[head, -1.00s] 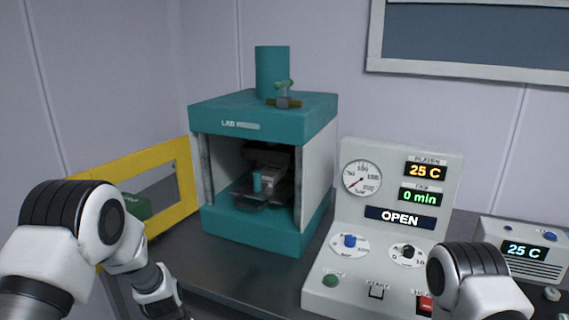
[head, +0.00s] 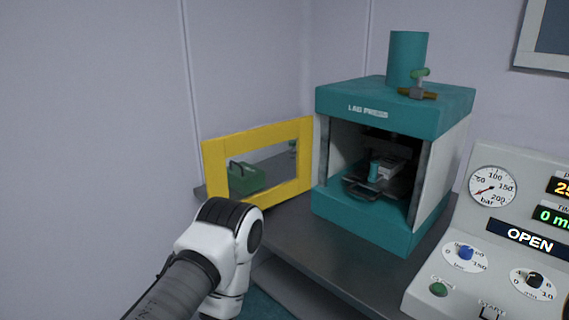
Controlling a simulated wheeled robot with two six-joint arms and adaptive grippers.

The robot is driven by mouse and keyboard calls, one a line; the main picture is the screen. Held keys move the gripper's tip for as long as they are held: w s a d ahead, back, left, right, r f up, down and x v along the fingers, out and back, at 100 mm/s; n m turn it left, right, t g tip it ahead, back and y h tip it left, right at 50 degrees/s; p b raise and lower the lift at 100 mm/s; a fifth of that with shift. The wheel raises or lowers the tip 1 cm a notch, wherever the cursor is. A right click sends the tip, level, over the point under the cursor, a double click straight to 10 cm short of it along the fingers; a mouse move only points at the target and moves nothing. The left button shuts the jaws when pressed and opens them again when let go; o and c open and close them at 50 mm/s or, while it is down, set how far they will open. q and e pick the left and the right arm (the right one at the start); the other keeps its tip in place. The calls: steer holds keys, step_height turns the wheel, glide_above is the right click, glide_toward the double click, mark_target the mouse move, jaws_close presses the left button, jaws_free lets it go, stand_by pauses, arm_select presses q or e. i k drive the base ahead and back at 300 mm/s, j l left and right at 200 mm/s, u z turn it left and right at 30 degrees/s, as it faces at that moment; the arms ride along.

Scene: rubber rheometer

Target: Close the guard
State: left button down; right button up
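The guard is a yellow frame (head: 226,193) with a clear window, hinged at the left front edge of the teal lab press (head: 366,220). It stands swung open to the left, and the press chamber is uncovered. Inside the chamber a small teal cylinder (head: 374,171) stands on a dark plate between the platens. My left arm reaches in from the bottom left, in front of and below the guard, apart from it as far as I can tell. Its gripper is hidden below the picture's edge or behind the arm. My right gripper is out of view.
A control panel (head: 440,265) stands right of the press; its display reads OPEN. A green box (head: 240,178) is seen through the guard's window. The dark bench (head: 300,235) is clear in front of the press. A wall is close behind and left.

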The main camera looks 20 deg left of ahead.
mark_target(215, 152)
steer(key=i+j+z, duration=0.1)
steer(key=j+z, duration=0.25)
steer(key=j, duration=0.9)
steer(key=j+z, duration=0.4)
steer(key=j, duration=0.8)
steer(key=k, duration=0.05)
